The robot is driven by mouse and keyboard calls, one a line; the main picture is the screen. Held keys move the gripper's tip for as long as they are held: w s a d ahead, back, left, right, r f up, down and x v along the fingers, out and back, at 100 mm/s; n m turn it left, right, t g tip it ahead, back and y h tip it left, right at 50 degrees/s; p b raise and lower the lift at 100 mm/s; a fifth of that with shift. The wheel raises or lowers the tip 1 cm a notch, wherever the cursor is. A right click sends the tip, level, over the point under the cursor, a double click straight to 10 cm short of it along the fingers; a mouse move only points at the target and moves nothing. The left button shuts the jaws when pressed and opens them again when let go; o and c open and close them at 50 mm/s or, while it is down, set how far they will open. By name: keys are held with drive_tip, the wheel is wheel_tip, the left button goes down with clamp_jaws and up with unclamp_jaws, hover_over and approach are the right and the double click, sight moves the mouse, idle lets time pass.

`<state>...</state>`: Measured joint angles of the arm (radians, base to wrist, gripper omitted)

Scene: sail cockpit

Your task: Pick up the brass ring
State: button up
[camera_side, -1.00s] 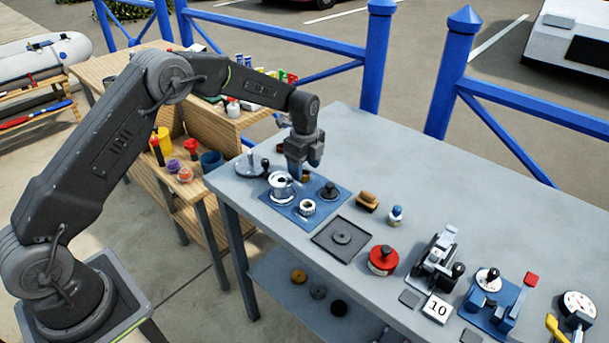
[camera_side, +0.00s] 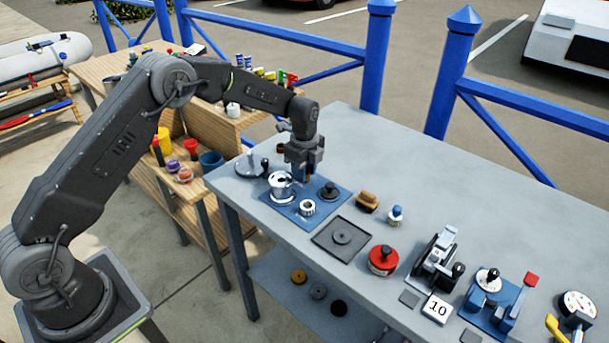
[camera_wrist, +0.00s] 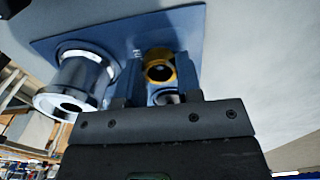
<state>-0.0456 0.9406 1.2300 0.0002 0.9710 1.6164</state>
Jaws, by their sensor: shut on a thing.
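The brass ring (camera_wrist: 159,66) shows yellow-gold with a dark centre in the wrist view, between the fingers of my gripper (camera_wrist: 155,80). In the side view my gripper (camera_side: 305,174) points down over the blue mat (camera_side: 284,210), with a small bit of the brass ring (camera_side: 309,180) showing at its fingertips. My gripper is shut on the brass ring. The fingers hide most of it in the side view. I cannot tell exactly how high it is above the mat.
A silver cylinder (camera_side: 281,186), a white-rimmed ring (camera_side: 307,208) and a black knob (camera_side: 329,191) stand on the mat close to my gripper. A dark square tray (camera_side: 341,240), wooden brush (camera_side: 367,202) and red-topped part (camera_side: 383,260) are farther right. The table's back is clear.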

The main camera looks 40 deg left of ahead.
drive_tip(key=shift+r, duration=0.15)
drive_tip(key=shift+r, duration=0.65)
wheel_tip(320, 180, up, 3)
drive_tip(key=shift+f, duration=0.1)
drive_tip(key=s+a+r, duration=0.5)
drive_tip(key=a+r, duration=0.1)
drive_tip(key=a, duration=0.4)
drive_tip(key=shift+s+a+r, duration=0.15)
drive_tip(key=shift+s+r, duration=0.15)
drive_tip(key=shift+r, duration=0.05)
drive_tip(key=shift+r, duration=1.5)
